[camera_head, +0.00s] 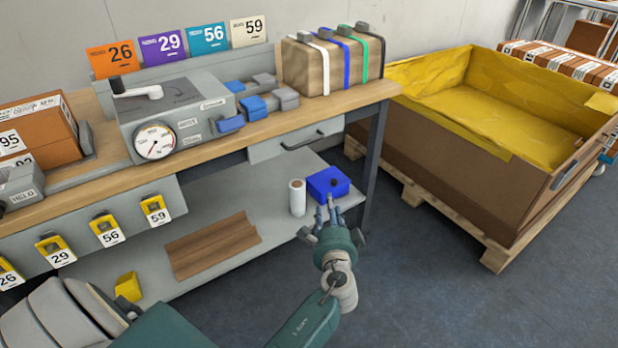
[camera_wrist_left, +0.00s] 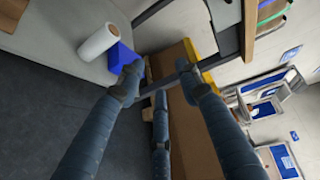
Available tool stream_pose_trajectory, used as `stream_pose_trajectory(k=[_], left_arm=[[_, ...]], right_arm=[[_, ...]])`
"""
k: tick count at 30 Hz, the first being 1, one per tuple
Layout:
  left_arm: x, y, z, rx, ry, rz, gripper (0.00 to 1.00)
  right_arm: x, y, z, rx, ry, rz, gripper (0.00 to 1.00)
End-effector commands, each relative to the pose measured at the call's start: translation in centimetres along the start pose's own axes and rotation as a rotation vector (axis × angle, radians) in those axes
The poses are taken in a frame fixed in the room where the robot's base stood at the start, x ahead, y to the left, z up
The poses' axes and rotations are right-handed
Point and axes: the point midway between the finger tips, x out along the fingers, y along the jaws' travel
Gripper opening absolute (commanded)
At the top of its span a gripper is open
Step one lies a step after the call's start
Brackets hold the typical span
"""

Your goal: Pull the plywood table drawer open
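The plywood table (camera_head: 222,150) runs along the wall. Its grey drawer (camera_head: 268,150) hangs under the right end of the top, with a dark bar handle (camera_head: 304,143) on its front. The drawer front looks flush and closed. My left gripper (camera_head: 328,208) is below and in front of the drawer, near the lower shelf's right end, apart from the handle. The grey drawer shows near the top right there (camera_wrist_left: 226,18). My right gripper is not in view.
A blue box (camera_head: 328,184) and a white roll (camera_head: 297,197) stand on the lower shelf (camera_head: 225,205) close to my left gripper. A large cardboard crate (camera_head: 450,165) on a pallet stands right of the table. The floor in front is clear.

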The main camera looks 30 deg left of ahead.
Motion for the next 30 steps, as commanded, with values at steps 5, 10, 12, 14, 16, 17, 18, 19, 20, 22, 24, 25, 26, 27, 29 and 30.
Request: stream_pose_trajectory(k=[5, 10, 12, 14, 16, 17, 18, 19, 20, 22, 24, 25, 26, 27, 29, 30], left_arm=[[0.3, -6.6, 2.4, 0.035, -0.122, -0.224, 0.35], [-0.2, -10.1, 3.7, 0.049, -0.179, -0.307, 0.35], [0.1, -10.7, 3.9, 0.051, -0.186, -0.316, 0.35], [0.7, -11.0, 4.0, 0.052, -0.186, -0.317, 0.35], [1.7, -11.4, 4.3, 0.051, -0.187, -0.316, 0.35], [2.2, -11.6, 4.3, 0.051, -0.186, -0.316, 0.35], [3.0, -11.8, 4.4, 0.052, -0.185, -0.316, 0.35], [3.6, -12.0, 4.5, 0.052, -0.186, -0.316, 0.35], [4.1, -12.1, 4.6, 0.052, -0.186, -0.315, 0.35], [5.4, -12.5, 4.9, 0.053, -0.185, -0.315, 0.35], [6.6, -12.8, 5.0, 0.052, -0.184, -0.314, 0.35], [7.0, -13.0, 5.1, 0.052, -0.184, -0.313, 0.35], [7.5, -13.1, 5.2, 0.051, -0.184, -0.313, 0.35], [8.0, -13.2, 5.3, 0.052, -0.183, -0.313, 0.35], [8.6, -13.5, 5.4, 0.053, -0.183, -0.313, 0.35], [8.9, -13.5, 5.5, 0.053, -0.183, -0.313, 0.35]], right_arm=[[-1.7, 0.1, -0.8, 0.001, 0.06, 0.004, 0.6], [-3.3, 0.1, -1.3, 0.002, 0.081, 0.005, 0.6], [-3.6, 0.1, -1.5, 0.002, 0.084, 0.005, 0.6], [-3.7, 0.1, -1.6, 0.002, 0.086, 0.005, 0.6], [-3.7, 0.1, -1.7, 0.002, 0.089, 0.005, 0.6], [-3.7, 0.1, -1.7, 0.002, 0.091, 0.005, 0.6], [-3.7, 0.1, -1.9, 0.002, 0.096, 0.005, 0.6], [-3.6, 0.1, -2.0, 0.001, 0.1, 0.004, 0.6], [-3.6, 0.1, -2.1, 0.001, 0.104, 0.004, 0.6], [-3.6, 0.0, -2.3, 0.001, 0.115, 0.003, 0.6], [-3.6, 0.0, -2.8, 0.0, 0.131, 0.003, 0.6], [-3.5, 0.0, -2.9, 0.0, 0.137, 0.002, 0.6], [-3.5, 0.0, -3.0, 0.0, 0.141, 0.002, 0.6], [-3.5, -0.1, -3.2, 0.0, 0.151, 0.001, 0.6], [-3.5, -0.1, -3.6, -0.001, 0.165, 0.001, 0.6], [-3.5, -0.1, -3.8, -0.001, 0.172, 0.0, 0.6]])
